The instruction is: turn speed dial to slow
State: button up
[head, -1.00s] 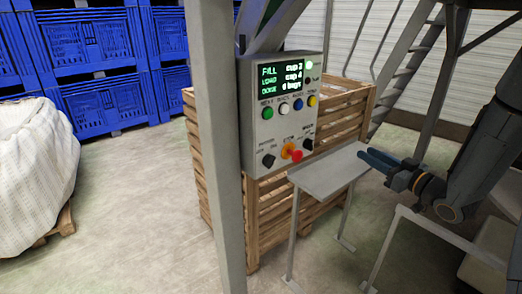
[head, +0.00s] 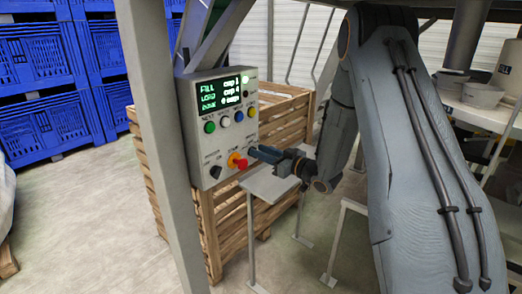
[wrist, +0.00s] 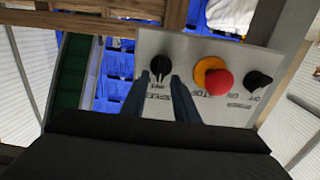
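The speed dial (wrist: 160,67) is a black round knob on the grey control box (head: 207,140). It shows in the wrist view, with upside-down "SPEED" lettering beside it. Its grip bar looks roughly upright in that picture. My gripper (wrist: 160,78) has two blue fingers, open, with one tip either side of the dial's lower part and a gap between them. I cannot tell whether they touch the knob. In the head view my gripper (head: 252,151) reaches the box's right side, and the speed dial is hidden behind it.
A red stop button (wrist: 218,83) on a yellow ring sits close beside the speed dial. Beyond it is a black on/off dial (wrist: 258,80). A small grey table (head: 272,184) stands below my gripper, and a wooden crate (head: 283,107) behind the box. A grey post (head: 160,150) stands left.

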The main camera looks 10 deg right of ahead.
jog(key=shift+w, duration=0.1)
grip_shut()
jog(key=shift+a+n+b, duration=0.1)
jog(key=shift+n+b, duration=0.3)
jog(key=n+b, duration=0.7)
jog(key=n, duration=0.1)
jog(key=shift+s+a+f, duration=0.25)
jog(key=shift+s+a, duration=0.1)
jog(key=shift+a, duration=0.05)
jog(key=shift+b, duration=0.3)
